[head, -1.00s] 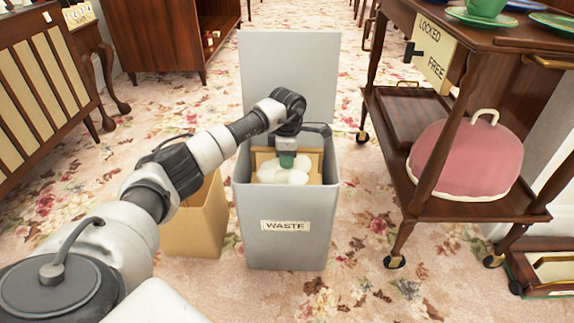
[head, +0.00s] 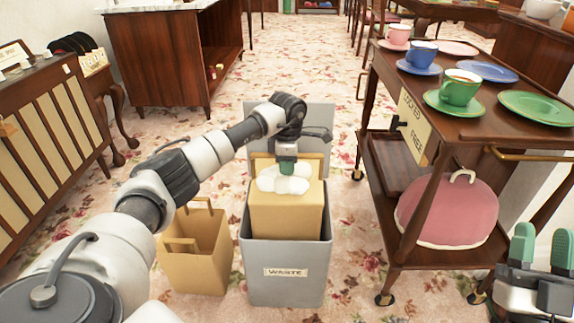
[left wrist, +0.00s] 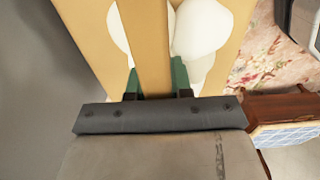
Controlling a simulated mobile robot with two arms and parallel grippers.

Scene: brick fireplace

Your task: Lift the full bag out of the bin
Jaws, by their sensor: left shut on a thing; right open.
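The full tan paper bag (head: 287,215), with white rounded stuff showing at its top, stands partly above the rim of the grey bin (head: 285,288). Its lower part is hidden inside the bin. The bin carries a WASTE label, and its lid stands open behind the bag. My left gripper (head: 286,168) is shut at the top of the bag. In the left wrist view, its green fingers (left wrist: 158,82) sit either side of a tan strip of the bag (left wrist: 142,35). My right gripper (head: 542,246) is open and empty at the lower right.
Another tan bag (head: 196,250) with upright handles stands left of the bin. A wooden trolley (head: 440,260) is close on the right, with cups and saucers on top and a pink domed cover (head: 450,212) below. Carpet is clear behind the bin.

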